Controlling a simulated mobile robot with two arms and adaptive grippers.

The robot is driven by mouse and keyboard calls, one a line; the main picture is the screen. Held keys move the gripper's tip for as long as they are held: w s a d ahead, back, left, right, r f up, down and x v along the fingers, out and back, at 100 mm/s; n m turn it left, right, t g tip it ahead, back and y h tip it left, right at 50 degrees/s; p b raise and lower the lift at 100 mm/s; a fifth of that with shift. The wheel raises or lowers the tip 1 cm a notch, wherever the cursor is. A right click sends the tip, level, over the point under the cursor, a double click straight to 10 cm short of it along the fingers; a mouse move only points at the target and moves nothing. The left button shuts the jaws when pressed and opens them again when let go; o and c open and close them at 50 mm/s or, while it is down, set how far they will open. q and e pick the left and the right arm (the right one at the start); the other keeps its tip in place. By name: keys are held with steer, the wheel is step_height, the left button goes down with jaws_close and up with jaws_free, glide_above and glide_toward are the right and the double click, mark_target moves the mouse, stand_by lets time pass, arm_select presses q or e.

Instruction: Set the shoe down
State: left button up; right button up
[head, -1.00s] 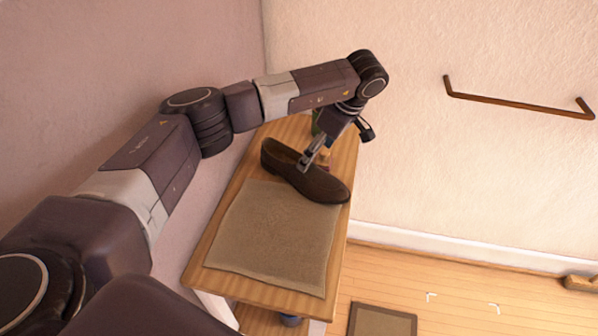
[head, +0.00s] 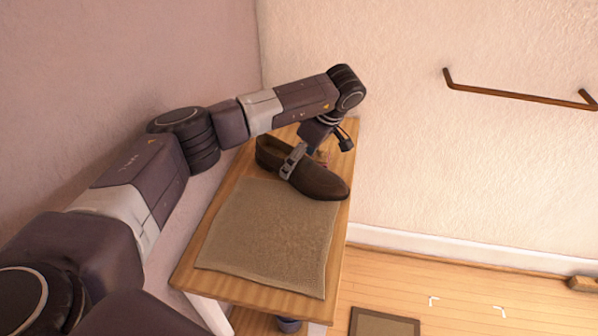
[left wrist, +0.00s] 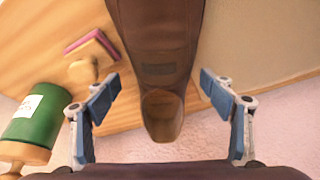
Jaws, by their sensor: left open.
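A dark brown loafer (head: 322,183) stands upright at the back of the wooden table (head: 215,283), behind a beige mat (head: 265,235), with its toe to the right. My left gripper (head: 293,161) is over the shoe's middle. In the left wrist view, the shoe (left wrist: 155,45) lies between the two blue-padded fingers of the gripper (left wrist: 158,95). The fingers are spread, with a gap on each side of the shoe. The shoe's underside is hidden. My right gripper is not in view.
In the left wrist view, a green container (left wrist: 36,118) and a wooden brush-like block (left wrist: 95,55) are beside the shoe. A wall bar (head: 520,98) is at the right. The mat is empty.

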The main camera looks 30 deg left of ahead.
arm_select(q)
steer(key=shift+r, duration=0.1)
steer(key=shift+c, duration=0.3)
steer(key=c, duration=1.5)
